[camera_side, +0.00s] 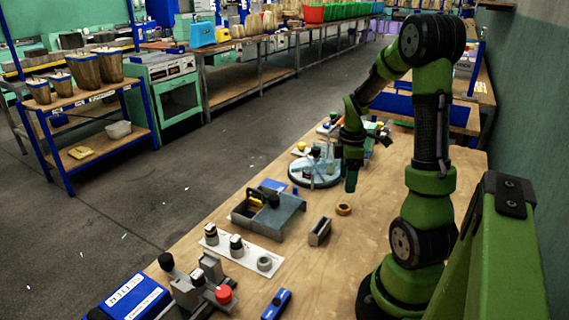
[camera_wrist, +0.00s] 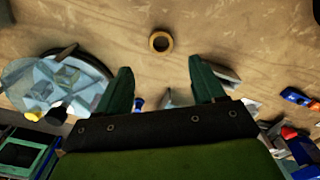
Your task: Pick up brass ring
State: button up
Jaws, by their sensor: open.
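The brass ring (camera_side: 344,209) lies flat and alone on the wooden table in the side view, its hole facing up. In the wrist view the brass ring (camera_wrist: 160,42) sits at the top middle, clear of other things. My gripper (camera_side: 351,184) hangs above the table, up and to the right of the ring in the side view. In the wrist view my gripper (camera_wrist: 158,80) has its two fingers wide apart with nothing between them, and the ring shows beyond the fingertips. Gripper and ring are not touching.
A small grey metal block (camera_side: 320,231) stands close to the ring. A grey tray (camera_side: 268,222) with a yellow and black part sits to the left. A round glass-like turntable (camera_side: 314,175) stands behind. A white strip (camera_side: 243,255) holds several parts. The table right of the ring is clear.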

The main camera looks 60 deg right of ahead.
notch_tip(320, 180, down, 9)
jog(key=shift+a+f, duration=0.1)
jog(key=shift+f, duration=0.1)
dwell(0.3)
jog(key=shift+c, duration=0.2)
jog(key=c, duration=1.1)
notch_tip(320, 180, up, 10)
